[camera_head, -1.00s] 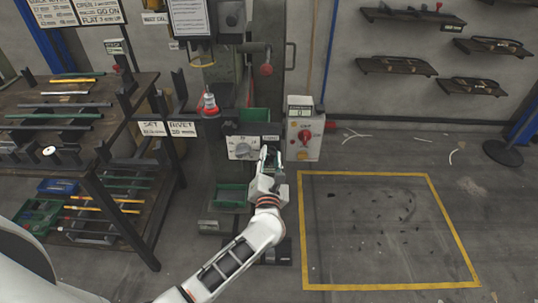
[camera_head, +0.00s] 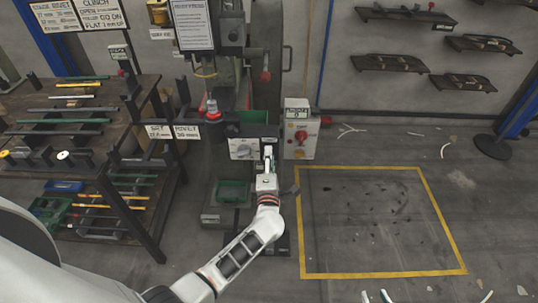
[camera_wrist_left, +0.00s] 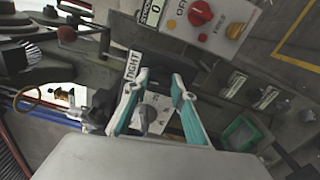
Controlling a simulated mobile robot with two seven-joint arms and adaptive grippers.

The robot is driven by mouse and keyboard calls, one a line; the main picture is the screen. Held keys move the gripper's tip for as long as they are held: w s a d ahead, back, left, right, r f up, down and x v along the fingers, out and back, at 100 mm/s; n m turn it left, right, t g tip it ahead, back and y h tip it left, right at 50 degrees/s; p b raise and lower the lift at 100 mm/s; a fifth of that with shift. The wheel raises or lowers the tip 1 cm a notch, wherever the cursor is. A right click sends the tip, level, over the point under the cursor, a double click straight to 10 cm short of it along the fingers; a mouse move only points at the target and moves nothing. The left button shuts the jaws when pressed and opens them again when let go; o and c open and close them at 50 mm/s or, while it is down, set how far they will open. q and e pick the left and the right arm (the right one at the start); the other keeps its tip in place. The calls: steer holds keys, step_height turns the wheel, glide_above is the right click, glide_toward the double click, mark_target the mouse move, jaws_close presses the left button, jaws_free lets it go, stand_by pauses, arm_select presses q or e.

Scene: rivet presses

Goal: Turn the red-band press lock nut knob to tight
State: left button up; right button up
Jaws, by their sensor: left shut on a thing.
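The red-band press (camera_head: 222,150) stands at the centre of the head view, with a red band (camera_head: 211,112) on its ram. My left gripper (camera_head: 268,153) is at the right side of its dial panel (camera_head: 245,149). In the left wrist view, the teal-edged fingers (camera_wrist_left: 157,75) are closed around a dark lock nut knob (camera_wrist_left: 156,77), mostly hidden between the tips. A "TIGHT" label (camera_wrist_left: 132,68) is beside it. A grey dial knob (camera_wrist_left: 145,117) shows between the finger links. My right gripper (camera_head: 376,297) shows only its fingertips at the bottom edge, apart and empty.
A switch box (camera_head: 299,135) with a red knob stands right of the press. A rack (camera_head: 85,150) of rods and bins is at left. A yellow-outlined floor area (camera_head: 380,220) at right is mostly clear. Shelves (camera_head: 390,63) hang on the back wall.

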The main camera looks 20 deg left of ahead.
arm_select(q)
steer(key=shift+m+p, duration=0.35)
steer(key=shift+m, duration=0.45)
steer(key=o, duration=1.1)
steer(key=shift+s, duration=0.15)
steer(key=v, duration=1.2)
